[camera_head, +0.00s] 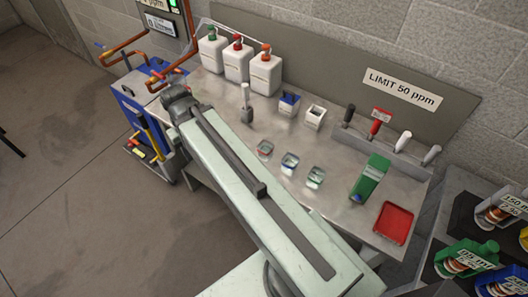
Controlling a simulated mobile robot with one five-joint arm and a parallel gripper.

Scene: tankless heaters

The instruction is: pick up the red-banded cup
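Three small clear cups stand in a row on the metal bench. The upper-left one (264,149) shows a reddish tint low down and appears to be the red-banded cup. The middle cup (289,163) looks blue-banded, and the lower-right cup (314,178) looks greenish. All stand upright and apart from each other. My pale arm runs from the lower right to the upper left, passing just left of the cups. It ends in a dark joint over the bench's left end. I cannot make out my gripper's fingers there.
White pump bottles (236,62) stand at the back left, near a grey upright object (246,103). Two small containers (288,104) sit behind the cups. A green box (369,180) and red tray (393,223) are to the right. A handle rack (385,141) lines the back.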

